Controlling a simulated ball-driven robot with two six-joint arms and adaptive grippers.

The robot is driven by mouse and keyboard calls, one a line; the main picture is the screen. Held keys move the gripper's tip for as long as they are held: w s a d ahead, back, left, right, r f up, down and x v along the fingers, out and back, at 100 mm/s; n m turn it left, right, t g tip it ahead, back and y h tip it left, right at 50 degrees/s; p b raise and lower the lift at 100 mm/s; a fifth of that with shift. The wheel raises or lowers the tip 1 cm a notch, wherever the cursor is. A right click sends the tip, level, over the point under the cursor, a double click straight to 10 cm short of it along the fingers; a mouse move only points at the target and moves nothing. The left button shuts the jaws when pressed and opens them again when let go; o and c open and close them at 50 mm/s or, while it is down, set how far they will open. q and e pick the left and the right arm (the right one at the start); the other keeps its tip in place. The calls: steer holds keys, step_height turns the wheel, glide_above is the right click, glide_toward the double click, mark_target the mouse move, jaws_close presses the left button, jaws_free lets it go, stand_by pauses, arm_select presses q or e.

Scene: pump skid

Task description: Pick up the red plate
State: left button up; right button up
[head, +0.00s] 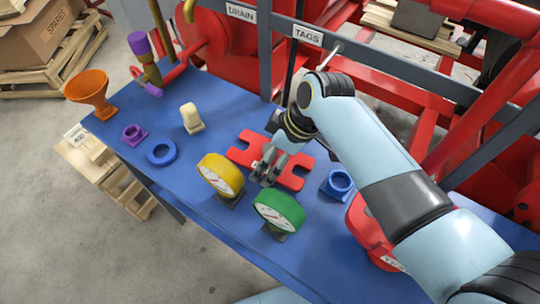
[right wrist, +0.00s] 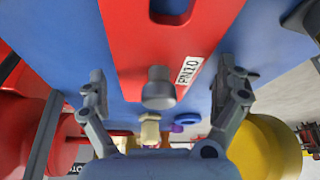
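The red plate (head: 297,163) lies flat on the blue table, with notches in its ends. My right gripper (head: 264,176) is over its middle and hides part of it. In the right wrist view the red plate (right wrist: 130,40) carries a PIN10 label and a grey knob (right wrist: 158,88). The fingers of my right gripper (right wrist: 162,85) are spread apart, one on each side of the knob, with gaps to it. Nothing is held. My left gripper is not in view.
A yellow gauge (head: 221,174) and a green gauge (head: 279,209) stand close in front of the plate. A blue ring block (head: 338,184) is to the right. A cream part (head: 191,118), blue ring (head: 162,152) and orange funnel (head: 90,92) stand left.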

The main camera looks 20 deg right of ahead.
steer(key=c, duration=1.5)
steer(key=shift+r, duration=0.1)
